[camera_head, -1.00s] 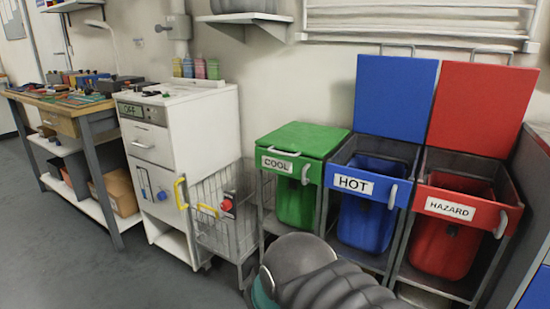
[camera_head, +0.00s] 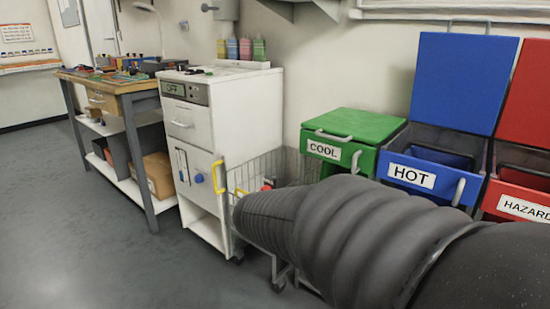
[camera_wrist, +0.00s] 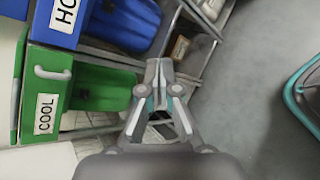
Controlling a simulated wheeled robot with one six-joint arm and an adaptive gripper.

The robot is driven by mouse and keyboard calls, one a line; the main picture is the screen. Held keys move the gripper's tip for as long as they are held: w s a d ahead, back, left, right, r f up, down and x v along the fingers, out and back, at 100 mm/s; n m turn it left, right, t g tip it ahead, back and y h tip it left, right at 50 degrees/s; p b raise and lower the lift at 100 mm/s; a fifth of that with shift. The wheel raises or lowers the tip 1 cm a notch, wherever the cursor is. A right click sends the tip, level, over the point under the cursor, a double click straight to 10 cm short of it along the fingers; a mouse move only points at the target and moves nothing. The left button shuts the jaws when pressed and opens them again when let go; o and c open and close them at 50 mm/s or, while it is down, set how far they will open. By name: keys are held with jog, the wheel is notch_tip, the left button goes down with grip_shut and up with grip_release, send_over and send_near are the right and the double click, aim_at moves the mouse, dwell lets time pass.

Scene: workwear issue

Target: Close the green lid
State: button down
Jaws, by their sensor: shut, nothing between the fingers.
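The green lid (camera_head: 358,124) lies flat on top of the bin labelled COOL, so that bin is shut. My gripper (camera_wrist: 157,68) is shut and empty in the wrist view, over the area in front of the bins, apart from the green lid. In the head view my dark arm crosses the lower right and hides the lower parts of the bins; the gripper itself is not visible there.
The blue lid (camera_head: 463,82) and the red lid (camera_head: 526,103) stand raised on the HOT and HAZARD bins. A white cabinet (camera_head: 262,115) and a wire basket (camera_head: 240,177) stand left of the green bin. Grey floor (camera_head: 90,245) is clear at the left.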

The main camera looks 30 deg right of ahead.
jog(key=w+d+n+t+h+b, duration=0.1)
jog(key=w+d+n+h+b, duration=0.1)
jog(key=w+d+n+h, duration=0.3)
jog(key=w+d+n+t+h+b, duration=0.1)
jog(key=w+n+h+b, duration=0.15)
jog(key=w, duration=0.35)
jog(key=w+a+f+n+t+h+b, duration=0.1)
jog(key=w+f+n+t+h+b, duration=0.15)
jog(key=w+n+t, duration=0.7)
jog(key=shift+m+g, duration=0.35)
jog(key=shift+m, duration=0.45)
jog(key=shift+w+d+r+p, duration=0.1)
jog(key=shift+w+d+r, duration=0.8)
jog(key=shift+d+r, duration=0.65)
jog(key=shift+w+d+r+p, duration=0.1)
jog(key=shift+w+d+r, duration=0.9)
jog(key=shift+r, duration=0.9)
jog(key=shift+w+d+r+p, duration=0.1)
jog(key=shift+w+d+r, duration=0.65)
jog(key=shift+d+r, duration=0.85)
jog(key=shift+a+r, duration=0.1)
jog(key=shift+r, duration=0.05)
